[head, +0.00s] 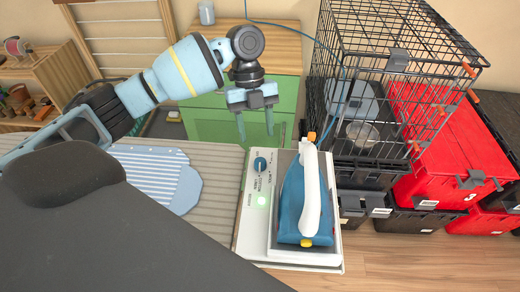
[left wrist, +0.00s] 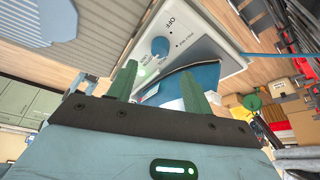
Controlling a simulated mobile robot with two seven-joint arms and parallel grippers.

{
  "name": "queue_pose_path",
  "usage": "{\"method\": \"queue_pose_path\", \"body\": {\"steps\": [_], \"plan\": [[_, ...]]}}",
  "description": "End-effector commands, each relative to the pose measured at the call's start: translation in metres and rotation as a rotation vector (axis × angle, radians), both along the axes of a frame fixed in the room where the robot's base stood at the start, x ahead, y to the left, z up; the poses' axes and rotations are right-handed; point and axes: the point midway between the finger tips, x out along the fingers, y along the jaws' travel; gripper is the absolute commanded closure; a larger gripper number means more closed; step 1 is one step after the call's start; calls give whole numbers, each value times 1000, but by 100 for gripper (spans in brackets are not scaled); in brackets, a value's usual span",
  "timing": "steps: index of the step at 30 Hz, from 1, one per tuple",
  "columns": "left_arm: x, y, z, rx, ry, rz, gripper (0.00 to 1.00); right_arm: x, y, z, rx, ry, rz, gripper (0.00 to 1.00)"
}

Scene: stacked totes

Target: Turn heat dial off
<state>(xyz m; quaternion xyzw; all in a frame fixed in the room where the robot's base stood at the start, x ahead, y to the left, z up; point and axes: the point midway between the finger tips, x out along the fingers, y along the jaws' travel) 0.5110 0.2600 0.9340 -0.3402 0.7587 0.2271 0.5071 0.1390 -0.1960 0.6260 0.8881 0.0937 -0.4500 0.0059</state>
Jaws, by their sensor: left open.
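The heat dial is a round blue knob (head: 260,164) on the pale panel of an iron station (head: 251,222); in the left wrist view the dial (left wrist: 160,46) sits near printed labels, one reading OFF. I cannot tell which label it points at. A blue and white iron (head: 291,205) rests on the station, right of the dial. My left gripper (head: 255,135) is open and empty, its fingers pointing down just behind and above the dial. In the left wrist view its two green fingertips (left wrist: 158,80) are apart, with the dial beyond them, untouched. My right gripper is out of view.
The station stands at the right end of a striped ironing board (head: 218,165) with a blue-white striped cloth (head: 155,172). A black wire crate (head: 385,70) and red totes (head: 455,165) stand close on the right. A green cabinet (head: 215,120) is behind.

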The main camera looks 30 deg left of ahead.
Motion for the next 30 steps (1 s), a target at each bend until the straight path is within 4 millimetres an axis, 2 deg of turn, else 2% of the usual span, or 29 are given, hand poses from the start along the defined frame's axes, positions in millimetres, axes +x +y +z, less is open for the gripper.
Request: {"method": "queue_pose_path", "body": {"steps": [5,18,30], "plan": [[-4,-3,-12,2,2,-1,50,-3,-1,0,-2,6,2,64],[-18,-20,-65,1,-1,0,50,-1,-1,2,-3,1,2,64],[-20,-22,-72,0,-1,-1,50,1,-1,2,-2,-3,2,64]]}}
